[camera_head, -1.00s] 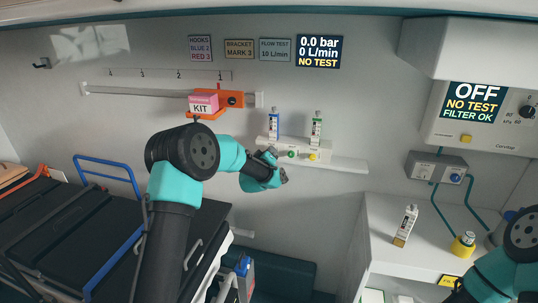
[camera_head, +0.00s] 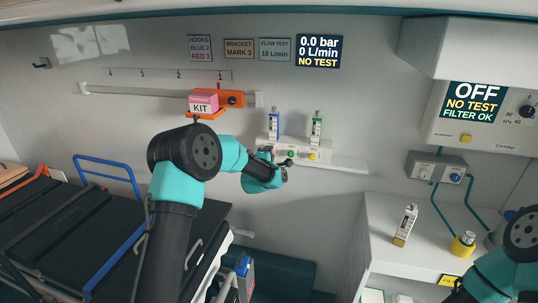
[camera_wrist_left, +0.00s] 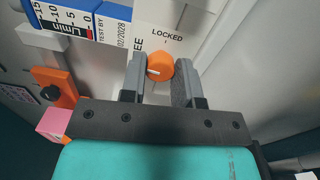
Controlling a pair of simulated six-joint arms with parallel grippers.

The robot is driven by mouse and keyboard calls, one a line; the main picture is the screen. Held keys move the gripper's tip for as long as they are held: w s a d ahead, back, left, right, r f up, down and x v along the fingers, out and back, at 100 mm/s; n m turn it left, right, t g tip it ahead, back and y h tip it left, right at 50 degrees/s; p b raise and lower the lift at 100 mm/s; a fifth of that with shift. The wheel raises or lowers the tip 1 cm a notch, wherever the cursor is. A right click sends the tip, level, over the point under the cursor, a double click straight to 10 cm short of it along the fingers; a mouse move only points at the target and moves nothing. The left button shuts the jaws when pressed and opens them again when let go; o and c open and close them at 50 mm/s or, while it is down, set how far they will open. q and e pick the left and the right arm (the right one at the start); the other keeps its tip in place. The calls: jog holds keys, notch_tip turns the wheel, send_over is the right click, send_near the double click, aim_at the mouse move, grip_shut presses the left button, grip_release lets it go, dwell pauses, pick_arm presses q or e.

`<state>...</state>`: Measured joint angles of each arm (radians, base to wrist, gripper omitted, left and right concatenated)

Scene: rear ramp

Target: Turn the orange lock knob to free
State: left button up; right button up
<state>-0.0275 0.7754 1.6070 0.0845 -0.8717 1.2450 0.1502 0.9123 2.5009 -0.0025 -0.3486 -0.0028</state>
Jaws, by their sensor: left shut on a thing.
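The orange lock knob (camera_wrist_left: 159,67) sits between the two fingers of my left gripper (camera_wrist_left: 159,82) in the left wrist view, and the fingers are shut on it. A white line on the knob points left. "LOCKED" is printed above it, and a partly covered label ending in "EE" stands to its upper left. In the head view my left gripper (camera_head: 282,164) is at the lower front of the white wall unit (camera_head: 325,155) and hides the knob. My right arm shows at the lower right edge; its gripper is out of view.
The pink kit (camera_head: 203,103) rests on an orange bracket (camera_head: 233,99) on the rail to the left.

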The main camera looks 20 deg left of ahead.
pick_arm(q)
jog(key=shift+n, duration=0.3)
jog(key=o, duration=0.9)
jog(key=s, duration=1.1)
jog(key=s+d, duration=0.1)
jog(key=s, duration=0.5)
jog(key=shift+s+f, duration=0.2)
jog(key=shift+f, duration=0.15)
